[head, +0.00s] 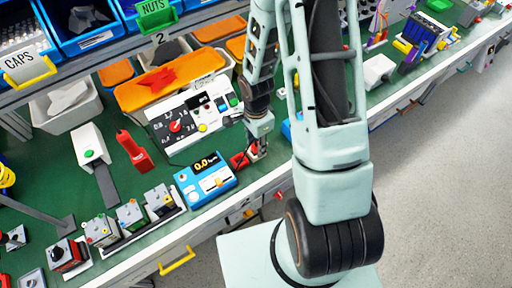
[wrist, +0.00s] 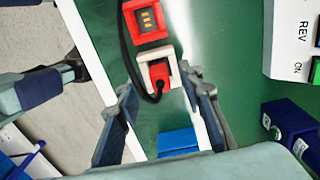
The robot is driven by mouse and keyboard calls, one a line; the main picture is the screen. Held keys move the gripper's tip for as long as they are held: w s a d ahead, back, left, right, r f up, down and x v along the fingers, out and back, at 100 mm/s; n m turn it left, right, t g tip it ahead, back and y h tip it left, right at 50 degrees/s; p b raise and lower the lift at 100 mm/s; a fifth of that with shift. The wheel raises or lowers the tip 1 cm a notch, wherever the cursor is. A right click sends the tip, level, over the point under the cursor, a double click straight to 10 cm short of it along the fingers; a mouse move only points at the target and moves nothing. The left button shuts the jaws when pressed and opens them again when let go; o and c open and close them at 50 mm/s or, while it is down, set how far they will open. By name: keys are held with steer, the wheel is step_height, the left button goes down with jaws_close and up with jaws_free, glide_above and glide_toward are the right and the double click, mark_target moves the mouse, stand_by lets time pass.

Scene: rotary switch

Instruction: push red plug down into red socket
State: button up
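A red plug (wrist: 158,72) with a black cable sits in a white-framed red block (wrist: 143,80) in the wrist view. A red socket (wrist: 145,20) with small yellow contacts lies just beyond it, with nothing in it. My gripper (wrist: 158,82) has its two fingers spread apart on either side of the plug and its block. Whether a fingertip touches the block cannot be told. In the head view my gripper (head: 257,153) points down at the bench's front edge, by a small red block (head: 240,161). The plug is too small to make out there.
A blue meter with a yellow display (head: 205,179) stands left of my gripper. A panel with a red knob (head: 178,127) is behind it.

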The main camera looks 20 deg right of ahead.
steer(key=shift+f, duration=0.2)
jaws_close()
steer(key=shift+r, duration=0.1)
